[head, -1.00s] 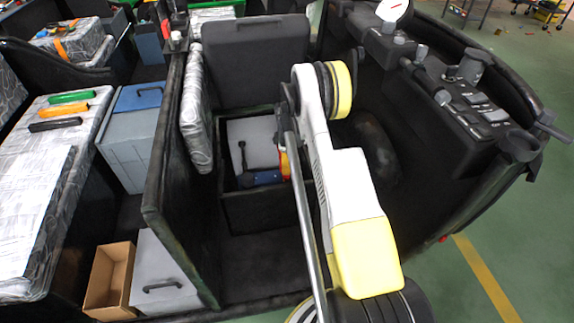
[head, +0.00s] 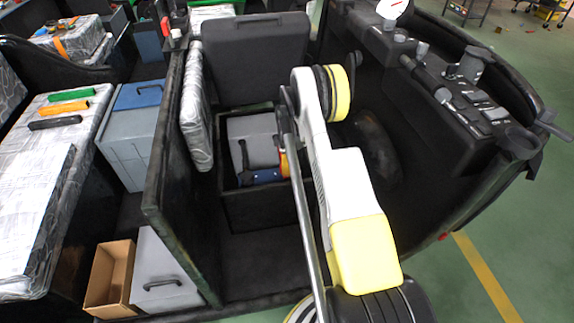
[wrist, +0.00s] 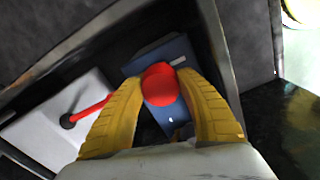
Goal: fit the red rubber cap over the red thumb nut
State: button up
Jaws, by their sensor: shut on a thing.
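A round red thing, seemingly the red rubber cap (wrist: 160,84), sits between the yellow fingertips of my gripper (wrist: 163,88) in the wrist view. My gripper is shut on it, over a blue block (wrist: 158,58). The red thumb nut cannot be told apart; it may be hidden under the cap. Whether the cap touches anything below is not clear. In the head view my gripper is mostly hidden behind my arm, low in a dark open box (head: 262,211) where the blue block (head: 262,176) also shows.
A lever with a black knob (wrist: 68,121) and a red stem lies over a pale grey panel (wrist: 42,116), left of my gripper. The box's dark walls stand close around it. A dark upright partition (head: 172,185) and a control console (head: 455,92) flank the area.

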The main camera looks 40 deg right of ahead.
jog(key=shift+f, duration=1.15)
jog(key=o, duration=1)
jog(key=shift+c, duration=0.2)
notch_tip(320, 180, up, 12)
